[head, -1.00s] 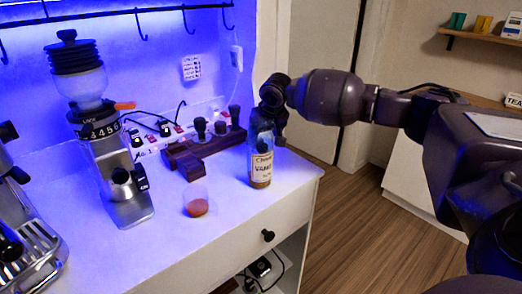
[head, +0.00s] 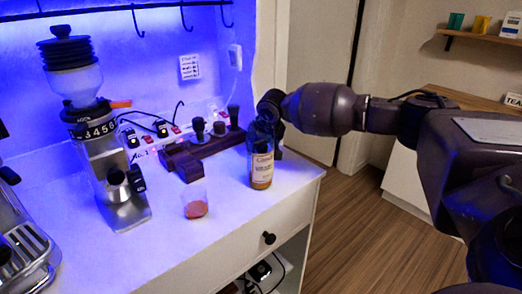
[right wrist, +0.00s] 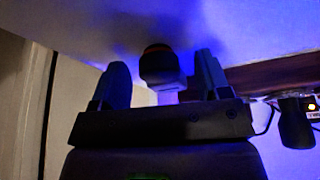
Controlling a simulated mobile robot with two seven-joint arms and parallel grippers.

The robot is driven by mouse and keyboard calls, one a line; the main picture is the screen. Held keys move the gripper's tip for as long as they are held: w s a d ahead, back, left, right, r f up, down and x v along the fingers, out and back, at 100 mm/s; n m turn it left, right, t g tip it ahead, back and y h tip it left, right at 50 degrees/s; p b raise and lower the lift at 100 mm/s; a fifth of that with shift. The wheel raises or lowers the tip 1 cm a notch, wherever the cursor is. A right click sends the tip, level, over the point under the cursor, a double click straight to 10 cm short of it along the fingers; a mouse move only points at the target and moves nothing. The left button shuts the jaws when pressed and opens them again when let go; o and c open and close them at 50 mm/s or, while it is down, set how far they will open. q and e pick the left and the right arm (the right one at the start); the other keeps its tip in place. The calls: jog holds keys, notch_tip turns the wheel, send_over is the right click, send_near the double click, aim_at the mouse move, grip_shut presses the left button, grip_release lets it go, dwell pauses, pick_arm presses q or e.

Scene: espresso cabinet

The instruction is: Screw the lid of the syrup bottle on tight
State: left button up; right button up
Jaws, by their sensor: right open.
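The syrup bottle (head: 262,167) stands upright on the white counter near its right front edge, with a pale label and amber syrup low inside. My right gripper (head: 268,108) is at the top of the bottle, with the arm coming in from the right. The lid is hidden by the gripper in the head view. In the right wrist view my right gripper (right wrist: 162,80) has its two fingers apart, one on each side of a dark rounded part of the bottle (right wrist: 160,66). Gaps show on both sides of it. My left gripper is not in view.
A glass (head: 195,202) with reddish liquid stands left of the bottle. A dark wooden tamper stand (head: 200,152) is behind it, with a power strip (head: 150,150) and cables. The grinder (head: 115,185) stands further left. Bare counter lies around the bottle.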

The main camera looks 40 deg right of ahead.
jog(key=shift+r, duration=0.1)
jog(key=c, duration=1)
jog(key=shift+r, duration=0.5)
notch_tip(320, 180, up, 19)
jog(key=p, duration=0.3)
